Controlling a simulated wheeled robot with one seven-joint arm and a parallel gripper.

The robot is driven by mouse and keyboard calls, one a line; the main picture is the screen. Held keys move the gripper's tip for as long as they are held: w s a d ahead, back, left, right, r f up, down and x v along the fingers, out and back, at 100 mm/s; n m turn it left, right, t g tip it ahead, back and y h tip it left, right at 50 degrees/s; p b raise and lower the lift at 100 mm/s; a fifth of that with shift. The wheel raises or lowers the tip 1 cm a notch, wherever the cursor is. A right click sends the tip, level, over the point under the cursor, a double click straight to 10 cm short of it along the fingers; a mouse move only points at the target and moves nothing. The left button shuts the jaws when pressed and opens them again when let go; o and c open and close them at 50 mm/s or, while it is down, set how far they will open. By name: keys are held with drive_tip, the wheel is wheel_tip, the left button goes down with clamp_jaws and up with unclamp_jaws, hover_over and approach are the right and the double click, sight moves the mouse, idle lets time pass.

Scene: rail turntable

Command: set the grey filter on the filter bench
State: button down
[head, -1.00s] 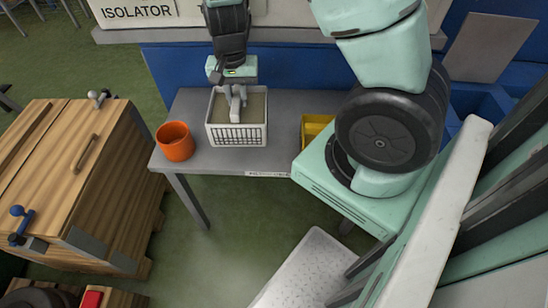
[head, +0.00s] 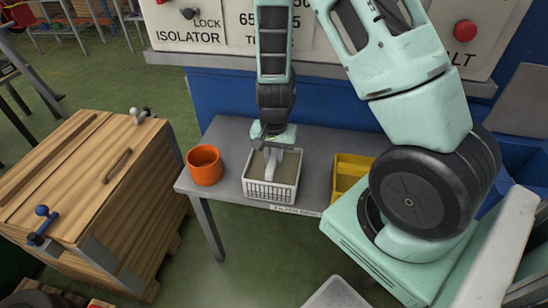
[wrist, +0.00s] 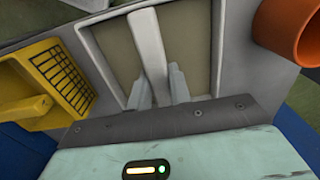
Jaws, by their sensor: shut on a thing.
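The grey filter (head: 259,189) is a pale box-like frame with a tan face, a slatted front side and a bar across its middle. My gripper (head: 270,155) points down and is shut on that bar. In the wrist view the filter's bar (wrist: 150,45) runs between my gripper's fingers (wrist: 157,88). The filter is upright over the grey filter bench (head: 232,150), close to its front edge by the label. I cannot tell whether its underside touches the bench top. The lower part of the bar is hidden by the fingers.
An orange pot (head: 204,168) stands on the bench just left of the filter. A yellow bin (head: 349,172) is to its right; it also shows in the wrist view (wrist: 40,70). A wooden crate (head: 90,190) stands left of the bench. A control panel (head: 220,30) is behind.

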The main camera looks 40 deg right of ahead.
drive_tip(key=shift+f, duration=0.2)
drive_tip(key=c, duration=1.3)
unclamp_jaws()
drive_tip(key=shift+r, duration=0.1)
wheel_tip(320, 180, up, 12)
drive_tip(key=p, duration=0.4)
drive_tip(key=s+a+r+n+y, duration=0.1)
drive_tip(key=s+a+r+n, duration=0.2)
drive_tip(key=a, duration=0.4)
drive_tip(key=s+a+r+n+y, duration=0.1)
drive_tip(key=s+a+r+n, duration=0.1)
drive_tip(key=a+r+n, duration=0.35)
drive_tip(key=s+a+r+n, duration=0.1)
drive_tip(key=s+a+n, duration=0.2)
drive_tip(key=s, duration=0.1)
drive_tip(key=s+a+r+n+h, duration=0.1)
drive_tip(key=s+a+n, duration=0.2)
drive_tip(key=s, duration=0.1)
drive_tip(key=s+a+r+n, duration=0.2)
drive_tip(key=s+a+n, duration=0.1)
drive_tip(key=s+a, duration=0.1)
drive_tip(key=shift+s+a+n, duration=0.1)
drive_tip(key=shift+s+n, duration=0.15)
drive_tip(key=shift+s, duration=0.25)
